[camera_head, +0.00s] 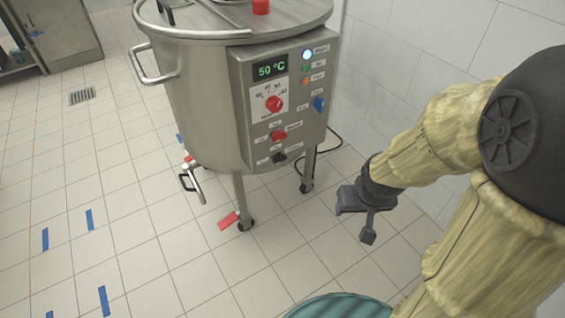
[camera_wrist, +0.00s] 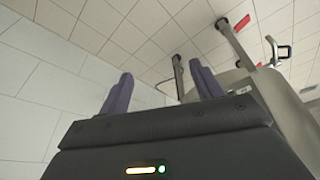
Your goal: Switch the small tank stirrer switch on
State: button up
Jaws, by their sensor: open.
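The small steel tank (camera_head: 195,100) stands on legs, with a control box (camera_head: 285,95) on its front. The box carries a "50 °C" display (camera_head: 269,68), a red dial (camera_head: 274,103), a red switch (camera_head: 278,136), a black switch (camera_head: 279,157) and a blue knob (camera_head: 319,103). Their labels are too small to read, so I cannot tell which is the stirrer switch. My gripper (camera_head: 357,222) is open and empty, below and right of the box, apart from it. In the wrist view its two fingers (camera_wrist: 162,88) are spread, and the tank's side (camera_wrist: 290,120) shows at the right.
A drain valve (camera_head: 194,182) sticks out low on the tank. A red caster pedal (camera_head: 229,220) is by a front leg. A black cable (camera_head: 328,148) runs behind. The tiled wall (camera_head: 415,65) is close on the right. The floor in front (camera_head: 170,240) is clear.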

jog(key=w+a+f+n+t+y+b, duration=0.15)
jog(key=w+f+n+t, duration=0.25)
jog(key=w+f, duration=0.45)
jog(key=w+a+f+n+t+y+b, duration=0.1)
jog(key=a+f+n+t+y+b, duration=0.1)
jog(key=a+t+y, duration=0.4)
jog(key=f+t+y, duration=0.1)
jog(key=y, duration=0.1)
jog(key=shift+w+a+f+y, duration=0.15)
jog(key=shift+w+a+y, duration=0.2)
jog(key=shift+w+a, duration=0.1)
jog(key=b+x, duration=0.5)
jog(key=b, duration=0.3)
jog(key=shift+f, duration=0.2)
